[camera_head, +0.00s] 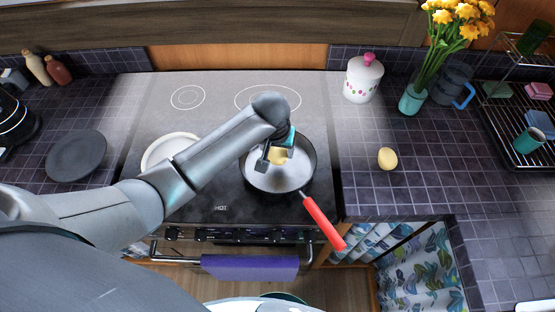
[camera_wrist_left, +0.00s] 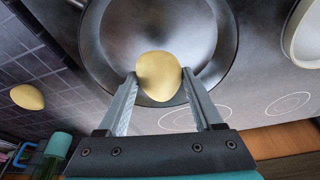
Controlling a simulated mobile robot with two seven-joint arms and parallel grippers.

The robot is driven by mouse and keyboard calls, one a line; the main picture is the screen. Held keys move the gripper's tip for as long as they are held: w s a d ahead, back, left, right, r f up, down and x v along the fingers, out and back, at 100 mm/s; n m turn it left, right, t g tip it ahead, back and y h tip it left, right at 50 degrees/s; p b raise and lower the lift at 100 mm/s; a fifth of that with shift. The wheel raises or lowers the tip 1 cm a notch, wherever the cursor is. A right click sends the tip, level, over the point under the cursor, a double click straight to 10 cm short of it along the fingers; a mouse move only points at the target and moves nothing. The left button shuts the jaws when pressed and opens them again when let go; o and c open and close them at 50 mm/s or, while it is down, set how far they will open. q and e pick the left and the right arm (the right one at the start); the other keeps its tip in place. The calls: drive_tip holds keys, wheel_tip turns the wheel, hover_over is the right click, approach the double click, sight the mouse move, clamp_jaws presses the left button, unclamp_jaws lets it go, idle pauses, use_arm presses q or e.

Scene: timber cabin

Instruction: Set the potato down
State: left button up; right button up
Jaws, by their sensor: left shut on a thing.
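A yellow potato (camera_wrist_left: 158,76) is between the fingertips of my left gripper (camera_wrist_left: 158,82), which is shut on it. In the head view this potato (camera_head: 277,155) shows over the inside of a grey frying pan (camera_head: 280,180) with a red handle on the stove. The pan also shows below the potato in the left wrist view (camera_wrist_left: 110,50). I cannot tell whether the potato touches the pan. A second potato (camera_head: 387,158) lies on the tiled counter right of the stove; it also shows in the left wrist view (camera_wrist_left: 27,97). My right gripper is not seen.
A white plate (camera_head: 168,150) lies on the stove left of the pan, and a dark plate (camera_head: 76,156) on the left counter. A white jar (camera_head: 362,78), a flower vase (camera_head: 412,99) and a dish rack (camera_head: 515,120) stand to the right. Counter around the second potato is clear.

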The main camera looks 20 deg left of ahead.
sight(277, 167)
use_arm(q)
drive_tip(key=shift+f+b, duration=0.35)
drive_tip(key=shift+f, duration=1.85)
drive_tip(key=shift+f, duration=0.2)
drive_tip(key=o, duration=1.5)
drive_tip(key=shift+r, duration=0.15)
drive_tip(key=p+v, duration=0.2)
drive_tip(key=v, duration=1)
